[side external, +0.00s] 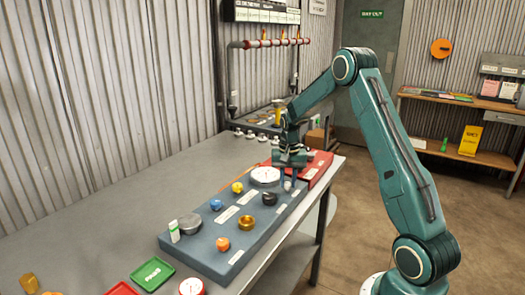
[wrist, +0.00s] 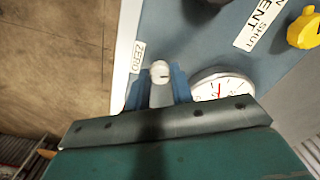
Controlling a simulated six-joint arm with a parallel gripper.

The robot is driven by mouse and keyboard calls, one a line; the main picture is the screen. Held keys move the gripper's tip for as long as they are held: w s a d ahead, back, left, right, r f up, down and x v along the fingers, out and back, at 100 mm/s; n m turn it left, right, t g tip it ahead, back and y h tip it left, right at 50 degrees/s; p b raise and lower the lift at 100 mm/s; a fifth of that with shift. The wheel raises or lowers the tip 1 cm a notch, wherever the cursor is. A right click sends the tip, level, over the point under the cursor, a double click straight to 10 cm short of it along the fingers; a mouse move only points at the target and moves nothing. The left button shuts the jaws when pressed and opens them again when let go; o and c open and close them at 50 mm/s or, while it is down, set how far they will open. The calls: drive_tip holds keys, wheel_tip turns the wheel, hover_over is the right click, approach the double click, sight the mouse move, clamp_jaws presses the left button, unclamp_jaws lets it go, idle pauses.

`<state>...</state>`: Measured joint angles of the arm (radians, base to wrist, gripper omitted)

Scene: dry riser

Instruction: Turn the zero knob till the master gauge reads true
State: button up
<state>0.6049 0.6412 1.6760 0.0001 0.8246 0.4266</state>
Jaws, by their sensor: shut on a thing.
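The zero knob (wrist: 159,73) is a small pale knob with a dark mark, beside a ZERO label (wrist: 138,52) near the panel's edge. My gripper (wrist: 160,88) is shut on it, a blue finger on each side. In the side external view my gripper (side external: 290,172) points down at the panel's far end, and the knob (side external: 287,186) shows just below it. The master gauge (side external: 265,176) is a round white dial beside the knob. In the wrist view the gauge (wrist: 221,82) shows a red needle, but my gripper covers its lower part, so I cannot tell its reading.
The blue-grey panel (side external: 205,262) also carries a yellow knob (side external: 237,187), a blue knob (side external: 215,204), a black knob (side external: 269,198) and an orange knob (side external: 222,243). A red case (side external: 319,167) stands close behind my gripper.

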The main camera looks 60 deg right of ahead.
sight(288, 184)
drive_tip(key=shift+n, duration=1.7)
drive_tip(key=o, duration=1)
drive_tip(key=shift+r, duration=0.15)
wheel_tip(288, 184, up, 14)
drive_tip(key=shift+f, duration=0.2)
drive_tip(key=shift+a, duration=0.1)
